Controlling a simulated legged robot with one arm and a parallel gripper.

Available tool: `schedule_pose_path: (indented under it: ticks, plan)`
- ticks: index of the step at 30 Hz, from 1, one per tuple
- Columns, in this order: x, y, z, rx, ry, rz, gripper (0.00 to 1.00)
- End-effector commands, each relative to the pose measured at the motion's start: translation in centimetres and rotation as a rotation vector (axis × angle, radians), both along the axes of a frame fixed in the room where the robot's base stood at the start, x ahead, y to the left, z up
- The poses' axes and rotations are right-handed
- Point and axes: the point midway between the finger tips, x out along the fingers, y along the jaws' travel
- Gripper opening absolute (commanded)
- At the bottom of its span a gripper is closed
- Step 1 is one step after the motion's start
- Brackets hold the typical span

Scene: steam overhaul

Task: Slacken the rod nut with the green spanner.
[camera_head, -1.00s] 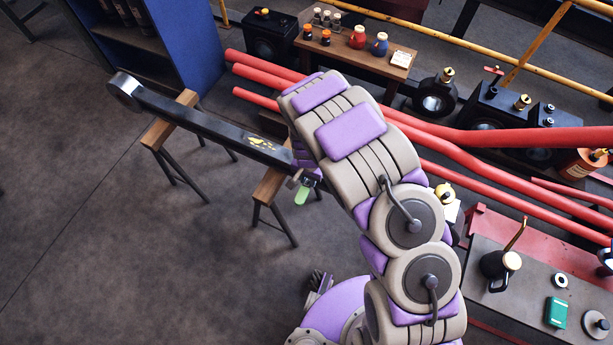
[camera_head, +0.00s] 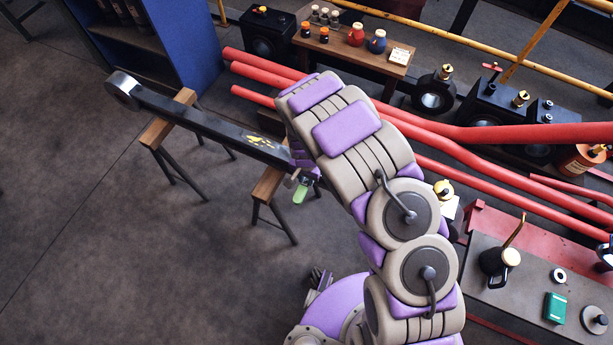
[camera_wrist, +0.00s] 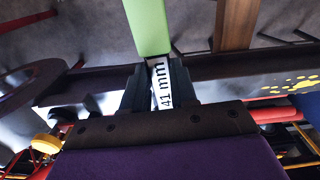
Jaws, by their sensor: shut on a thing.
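The green spanner (camera_head: 301,193) hangs below my forearm beside the dark rod (camera_head: 205,124). In the wrist view its green handle (camera_wrist: 148,27) comes toward the top edge, and a white label reading "41 mm" shows between my fingers. My gripper (camera_wrist: 158,78) is shut on the spanner; it also shows in the head view (camera_head: 305,178), mostly behind my arm. The rod lies across two wooden-topped trestles, with a bright round end at the left. My arm covers its right end. I cannot make out the rod nut in either view.
The near trestle (camera_head: 268,186) stands close to my gripper, the other trestle (camera_head: 168,120) farther left. Red pipes (camera_head: 470,136) run behind my arm. A bench (camera_head: 525,285) with an oil can (camera_head: 495,262) is at right. Floor at left is clear.

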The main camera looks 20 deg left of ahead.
Motion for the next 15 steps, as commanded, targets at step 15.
schedule_pose_path:
  ticks: [15]
  plan:
    - [0.01,-0.16,-0.83,0.002,-0.001,0.001,0.00]
